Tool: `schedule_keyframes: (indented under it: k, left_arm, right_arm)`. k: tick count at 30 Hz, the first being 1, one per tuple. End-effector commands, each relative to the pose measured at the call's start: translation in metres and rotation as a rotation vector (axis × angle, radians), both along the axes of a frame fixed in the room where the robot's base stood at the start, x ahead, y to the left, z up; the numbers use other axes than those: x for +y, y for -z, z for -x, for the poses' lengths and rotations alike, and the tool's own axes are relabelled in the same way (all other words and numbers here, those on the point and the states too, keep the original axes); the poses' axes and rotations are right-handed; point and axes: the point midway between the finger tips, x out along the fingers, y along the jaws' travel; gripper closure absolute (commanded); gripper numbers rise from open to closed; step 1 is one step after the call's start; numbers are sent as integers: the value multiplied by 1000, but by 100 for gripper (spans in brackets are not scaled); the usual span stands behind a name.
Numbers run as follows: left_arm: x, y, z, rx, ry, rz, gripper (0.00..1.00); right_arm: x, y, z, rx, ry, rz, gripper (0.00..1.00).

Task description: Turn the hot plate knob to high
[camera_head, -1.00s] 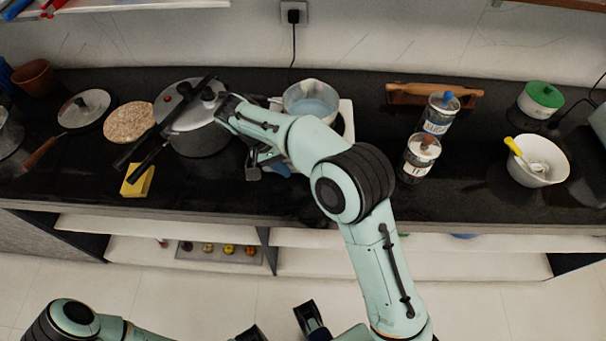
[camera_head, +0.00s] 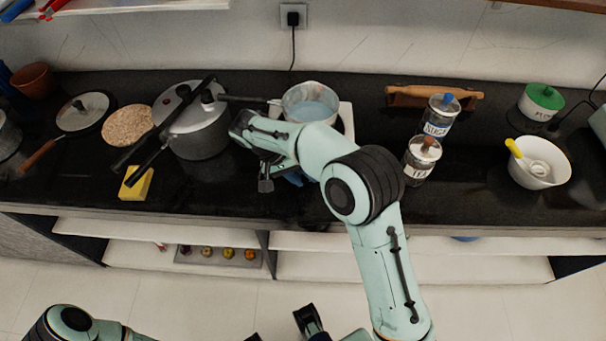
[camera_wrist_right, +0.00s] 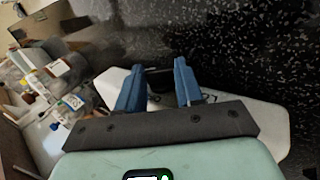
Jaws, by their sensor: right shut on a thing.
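The white hot plate (camera_head: 347,112) stands on the black counter, with a saucepan of bluish liquid (camera_head: 311,103) on it. My right gripper (camera_head: 289,181) is at the near side of the hot plate, largely hidden by my own arm in the head view. In the right wrist view, its two blue fingers (camera_wrist_right: 158,82) are on either side of the dark knob (camera_wrist_right: 158,78) at the white plate's edge, shut on it. The knob's setting cannot be read.
A pressure cooker (camera_head: 202,132) with long black handles stands left of the gripper. A yellow sponge (camera_head: 137,184) lies near the counter's front edge. Glass jars (camera_head: 421,160) stand to the right, and a white bowl (camera_head: 539,172) farther right. Counter between jars and bowl is clear.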

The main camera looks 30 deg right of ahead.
Motion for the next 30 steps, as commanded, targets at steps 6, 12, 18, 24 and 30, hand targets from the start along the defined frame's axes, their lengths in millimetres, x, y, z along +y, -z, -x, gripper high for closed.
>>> schedule_keyframes:
  k: [6,12,18,24,30]
  left_arm:
    - [0,2,-1,-3,-1,-1,57]
    - [0,6,-2,-9,-2,-1,57]
    - [0,11,-4,-17,-4,-4,57]
    - [0,16,-6,-25,-6,-4,57]
    - [0,19,-8,-30,-6,-5,57]
  right_arm:
    - [-2,-1,1,-31,2,-50,94]
    - [-4,-2,3,-96,3,-157,94]
    - [-7,-3,4,-175,3,-286,94]
    - [-9,-3,6,-244,3,-397,94]
    - [-10,-3,7,-289,2,-473,94]
